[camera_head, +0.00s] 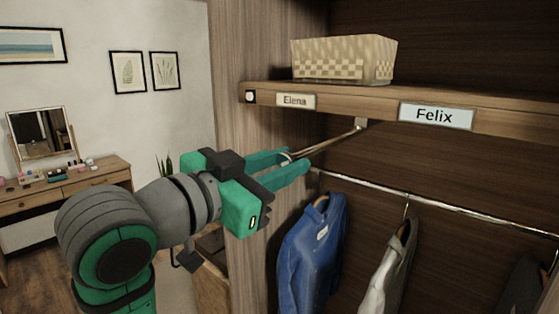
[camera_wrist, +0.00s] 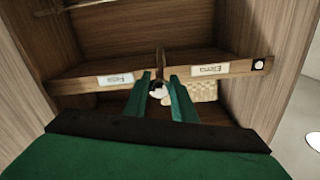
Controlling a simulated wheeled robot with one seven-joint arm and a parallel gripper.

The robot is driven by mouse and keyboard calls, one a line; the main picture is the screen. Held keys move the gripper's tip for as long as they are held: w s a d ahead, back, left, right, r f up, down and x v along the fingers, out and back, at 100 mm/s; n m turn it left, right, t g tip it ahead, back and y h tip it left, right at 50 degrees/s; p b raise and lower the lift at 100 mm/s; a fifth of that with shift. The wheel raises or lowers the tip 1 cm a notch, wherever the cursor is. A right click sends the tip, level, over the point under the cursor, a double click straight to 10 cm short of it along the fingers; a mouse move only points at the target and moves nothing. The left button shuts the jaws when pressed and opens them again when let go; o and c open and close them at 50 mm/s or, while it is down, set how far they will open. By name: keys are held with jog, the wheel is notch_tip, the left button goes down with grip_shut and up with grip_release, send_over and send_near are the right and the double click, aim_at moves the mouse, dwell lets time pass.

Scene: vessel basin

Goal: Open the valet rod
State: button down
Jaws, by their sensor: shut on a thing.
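The valet rod (camera_head: 335,143) is a thin brass-coloured rod below the wooden shelf (camera_head: 400,98). It runs from a small bracket (camera_head: 361,124) under the shelf out towards the front left, to my gripper. My gripper (camera_head: 308,160) has green fingers and is shut on the rod near its outer end. In the wrist view, the fingers (camera_wrist: 159,80) point at the shelf edge between the two labels, and the rod (camera_wrist: 159,62) shows only as a small part at their tips. The exact grip contact is partly hidden by the fingers.
A woven basket (camera_head: 343,60) stands on the shelf. Labels "Elena" (camera_head: 296,101) and "Felix" (camera_head: 436,115) are on its edge. A clothes rail (camera_head: 440,207) carries a blue jacket (camera_head: 311,245) and a pale garment (camera_head: 388,275) below. A wooden side panel (camera_head: 240,60) stands left.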

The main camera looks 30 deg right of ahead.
jog(key=shift+a, duration=0.1)
jog(key=c, duration=1.5)
grip_release()
jog(key=shift+o, duration=0.2)
jog(key=v, duration=1)
jog(key=shift+a, duration=0.4)
